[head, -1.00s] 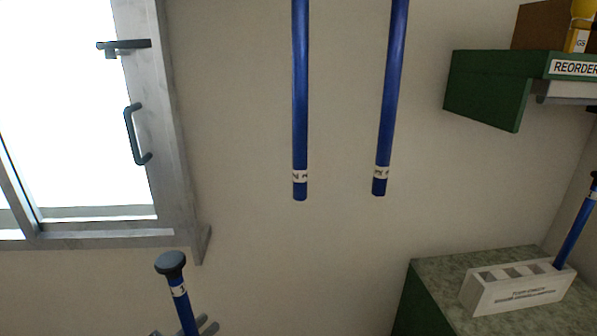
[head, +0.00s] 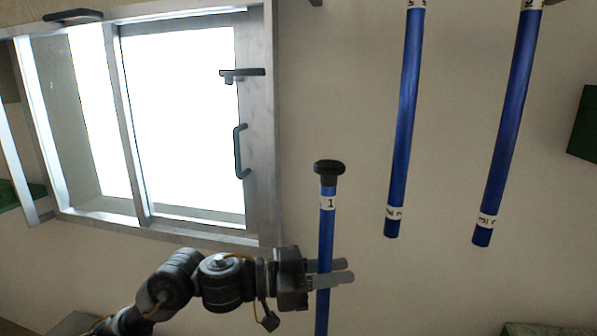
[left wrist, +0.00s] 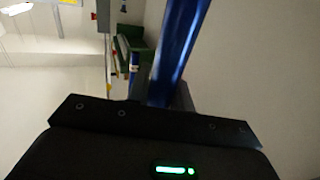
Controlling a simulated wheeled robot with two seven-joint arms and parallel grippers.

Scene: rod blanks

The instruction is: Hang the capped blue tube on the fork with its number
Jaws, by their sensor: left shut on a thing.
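A blue tube (head: 326,235) with a black cap on top and a white label reading 1 stands upright in the head view. My left gripper (head: 330,273) is shut around it below the label; its lower end runs out of the picture. In the left wrist view the blue tube (left wrist: 180,50) rises from between the jaws, large and close. Two other blue tubes, a nearer-left one (head: 405,120) and a right one (head: 508,120), hang on the wall to the right of the held tube, apart from it. Their upper ends and any forks are out of view. My right gripper is not in view.
A window with a grey frame (head: 255,130), a handle and a latch fills the upper left. A dark green shelf edge (head: 585,125) shows at the far right. The wall between the held tube and hanging tubes is bare.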

